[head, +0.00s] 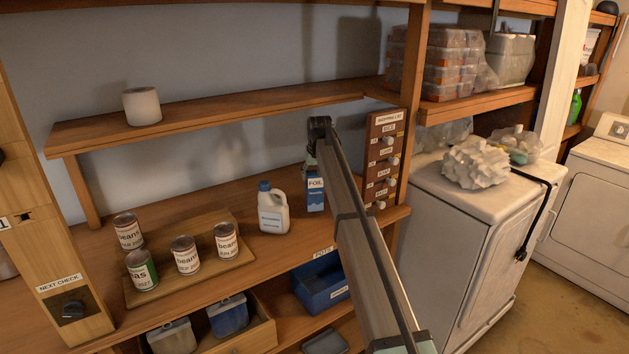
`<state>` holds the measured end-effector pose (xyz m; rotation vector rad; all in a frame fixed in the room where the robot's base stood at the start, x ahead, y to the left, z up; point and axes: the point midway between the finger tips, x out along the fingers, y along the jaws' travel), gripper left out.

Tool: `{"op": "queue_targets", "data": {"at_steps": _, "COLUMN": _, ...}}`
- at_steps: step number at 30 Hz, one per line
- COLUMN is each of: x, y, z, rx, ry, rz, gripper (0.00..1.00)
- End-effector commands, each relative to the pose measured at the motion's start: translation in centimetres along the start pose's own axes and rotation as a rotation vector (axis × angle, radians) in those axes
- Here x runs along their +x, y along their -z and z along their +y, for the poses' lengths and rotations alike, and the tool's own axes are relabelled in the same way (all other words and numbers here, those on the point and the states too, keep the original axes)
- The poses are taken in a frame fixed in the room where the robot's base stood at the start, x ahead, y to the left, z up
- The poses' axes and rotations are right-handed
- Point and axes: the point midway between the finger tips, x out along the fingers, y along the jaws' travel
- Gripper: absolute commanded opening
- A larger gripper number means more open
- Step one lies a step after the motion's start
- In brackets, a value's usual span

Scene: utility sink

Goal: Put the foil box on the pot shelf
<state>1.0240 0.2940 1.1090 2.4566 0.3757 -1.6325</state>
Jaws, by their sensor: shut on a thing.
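The foil box (315,196) is a blue and white upright carton lettered FOIL, right of the white jug. My arm hides part of its right side. My gripper (313,161) is at the top of the box, shut on it, its fingers mostly hidden by my arm. I cannot tell whether the box base touches the counter (205,211) or is just above it. A label reading POTS (323,252) is on the counter's front edge, above a lower space with a blue bin (322,284). An upper shelf (235,107) holds a white cylinder (142,106) at its left.
The white jug (273,212) stands close left of the box. Several cans stand on a wooden board (202,273). A shopping-list panel (383,160) with knobs is on the right post. The upper shelf is bare right of the cylinder.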

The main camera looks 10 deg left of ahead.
Motion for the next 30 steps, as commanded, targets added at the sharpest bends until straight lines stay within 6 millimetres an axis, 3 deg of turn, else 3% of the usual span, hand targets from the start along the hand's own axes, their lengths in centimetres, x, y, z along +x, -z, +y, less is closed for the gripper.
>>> {"op": "queue_targets", "data": {"at_steps": 6, "x": 2.4, "y": -1.1, "z": 0.0, "rx": 0.0, "ry": 0.0, "rz": 0.0, "gripper": 0.0}}
{"op": "queue_targets", "data": {"at_steps": 17, "x": 2.8, "y": -1.2, "z": 0.0, "rx": 0.0, "ry": 0.0, "rz": 0.001, "gripper": 0.0}}
{"op": "queue_targets", "data": {"at_steps": 18, "x": 2.9, "y": -1.2, "z": 0.0, "rx": 0.0, "ry": 0.0, "rz": 0.0, "gripper": 0.67}}
{"op": "queue_targets", "data": {"at_steps": 20, "x": 2.9, "y": -1.2, "z": 0.0, "rx": 0.0, "ry": 0.0, "rz": 0.0, "gripper": 0.89}}
{"op": "queue_targets", "data": {"at_steps": 30, "x": 2.8, "y": -1.2, "z": 0.0, "rx": 0.0, "ry": 0.0, "rz": 0.0, "gripper": 0.89}}
